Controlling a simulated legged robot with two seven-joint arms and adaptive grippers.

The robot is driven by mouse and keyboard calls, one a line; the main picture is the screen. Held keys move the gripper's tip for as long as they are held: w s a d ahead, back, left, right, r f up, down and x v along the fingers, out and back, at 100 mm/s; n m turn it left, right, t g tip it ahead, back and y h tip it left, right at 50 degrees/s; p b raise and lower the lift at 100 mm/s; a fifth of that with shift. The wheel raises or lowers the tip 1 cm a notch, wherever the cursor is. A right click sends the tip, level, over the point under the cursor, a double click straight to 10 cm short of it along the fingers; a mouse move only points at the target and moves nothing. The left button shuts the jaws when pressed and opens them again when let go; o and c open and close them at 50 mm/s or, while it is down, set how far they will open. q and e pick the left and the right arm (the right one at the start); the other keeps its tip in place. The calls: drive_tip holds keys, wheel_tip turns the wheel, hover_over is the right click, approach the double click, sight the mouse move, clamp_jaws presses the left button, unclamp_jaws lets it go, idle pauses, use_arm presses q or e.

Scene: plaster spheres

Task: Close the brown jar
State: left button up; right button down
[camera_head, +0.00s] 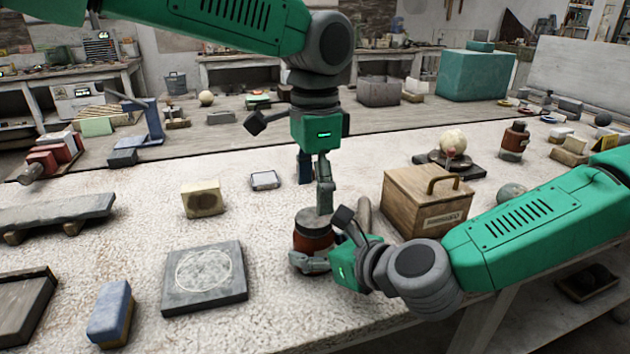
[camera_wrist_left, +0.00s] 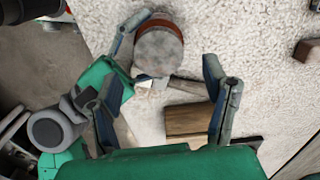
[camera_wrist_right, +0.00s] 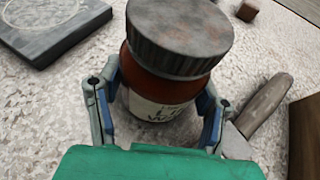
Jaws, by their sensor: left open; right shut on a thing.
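The brown jar (camera_head: 312,243) has a white label and stands upright near the table's front edge. Its grey, worn lid (camera_wrist_right: 180,30) sits on top; I cannot tell whether it is screwed tight. My right gripper (camera_wrist_right: 165,105) is shut around the jar's body, below the lid. My left gripper (camera_head: 324,195) points down above the lid. The left wrist view shows its two fingers wide apart and empty (camera_wrist_left: 163,80), with the lid (camera_wrist_left: 159,50) beyond them.
A wooden box (camera_head: 425,205) with a handle stands right of the jar. A tool with a wooden handle (camera_wrist_right: 263,105) lies between them. A dark square slab (camera_head: 205,277) and a blue block (camera_head: 110,313) lie to the left. Another brown jar (camera_head: 514,140) stands at the back right.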

sight(315, 216)
use_arm(q)
wheel_tip(315, 216, up, 2)
drive_tip(key=n, duration=0.6)
drive_tip(key=r+n, duration=0.1)
drive_tip(key=n, duration=0.1)
drive_tip(key=shift+n, duration=0.3)
drive_tip(key=shift+f, duration=0.15)
drive_tip(key=shift+f, duration=3.9)
drive_tip(key=c, duration=1.2)
